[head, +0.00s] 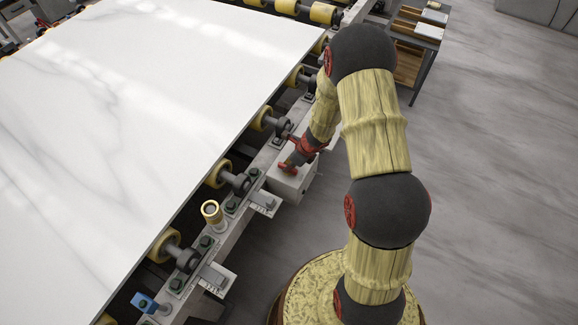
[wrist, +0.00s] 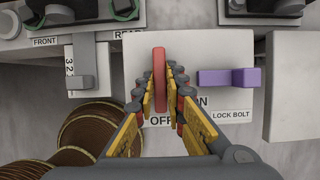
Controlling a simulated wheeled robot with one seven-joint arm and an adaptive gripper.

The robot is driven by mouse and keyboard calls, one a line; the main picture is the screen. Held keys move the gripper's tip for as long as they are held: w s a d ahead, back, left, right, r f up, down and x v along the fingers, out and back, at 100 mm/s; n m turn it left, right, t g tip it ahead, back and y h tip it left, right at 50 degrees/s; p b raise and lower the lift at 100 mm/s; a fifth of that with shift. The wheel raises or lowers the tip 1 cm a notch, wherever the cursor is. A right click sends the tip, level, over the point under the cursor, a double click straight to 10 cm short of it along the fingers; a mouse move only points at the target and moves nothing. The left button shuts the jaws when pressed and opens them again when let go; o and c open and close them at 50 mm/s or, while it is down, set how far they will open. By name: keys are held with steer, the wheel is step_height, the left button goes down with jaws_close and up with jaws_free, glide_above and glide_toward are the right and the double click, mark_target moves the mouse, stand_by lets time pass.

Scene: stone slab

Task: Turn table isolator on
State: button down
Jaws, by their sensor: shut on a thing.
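The isolator is a pale box (wrist: 215,55) on the side of the table frame, with a red handle (wrist: 160,60) on its face. The handle stands upright in the wrist view, its lower part between my fingers. The "OFF" label (wrist: 158,121) shows below the handle, and the "ON" label (wrist: 201,102) to its lower right, partly hidden by my finger. My gripper (wrist: 160,84) is shut on the red handle. In the head view the box (head: 291,184) is under my gripper (head: 288,164), beside the slab table.
A purple lock bolt (wrist: 228,78) sits right of the handle, close to my right finger. A grey lever (wrist: 84,66) with a number scale is at left. The white stone slab (head: 130,110) lies on yellow rollers. Open floor (head: 490,170) is at right.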

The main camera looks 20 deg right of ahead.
steer(key=shift+n+p, duration=0.4)
steer(key=shift+p, duration=0.15)
steer(key=n+g+y+p, duration=0.1)
steer(key=n+p, duration=0.1)
steer(key=shift+d+r+n+p, duration=0.1)
steer(key=shift+n+p, duration=0.25)
steer(key=shift+n, duration=0.05)
steer(key=n+g+p, duration=0.1)
steer(key=n, duration=0.1)
steer(key=n+p, duration=0.1)
steer(key=n, duration=0.1)
steer(key=shift+w+n+g+y, duration=0.2)
steer(key=shift+n+g+y, duration=0.1)
steer(key=shift+g+y, duration=0.1)
steer(key=n+g, duration=0.1)
steer(key=n, duration=0.3)
steer(key=shift+w+f+n+g, duration=0.1)
steer(key=shift+f+n+g, duration=0.1)
steer(key=shift+n+g, duration=0.15)
steer(key=n+g, duration=0.1)
steer(key=n, duration=0.1)
steer(key=n+g, duration=0.1)
steer(key=n, duration=0.1)
steer(key=shift+w+n+h, duration=0.1)
steer(key=shift+n+h, duration=0.2)
steer(key=shift+n, duration=0.05)
steer(key=c, duration=1.8)
jaws_free()
steer(key=shift+c, duration=0.2)
steer(key=shift+r, duration=0.15)
